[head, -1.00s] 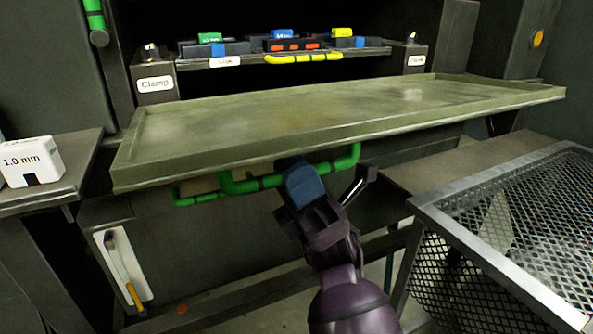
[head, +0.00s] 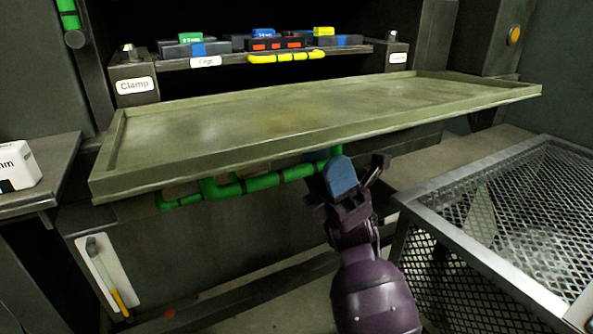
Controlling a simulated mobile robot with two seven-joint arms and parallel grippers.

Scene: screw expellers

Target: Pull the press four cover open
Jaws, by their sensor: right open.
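The press cover (head: 230,118) is a long olive panel with a raised rim. It stands out nearly level from the front of the dark press, below the opening. A green bar handle (head: 262,183) shows under its front edge. My right gripper (head: 345,178) is open, just below the front edge at the handle's right end. Its blue fingertip overlaps the bar in the picture; I cannot tell whether they touch. The other finger is dark and apart to the right. My left gripper is not in view.
A shelf (head: 185,65) above the cover carries several coloured blocks, beside a "Clamp" label (head: 135,86). A wire mesh bin (head: 480,222) stands at the right. A white block (head: 20,165) sits on a ledge at the left.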

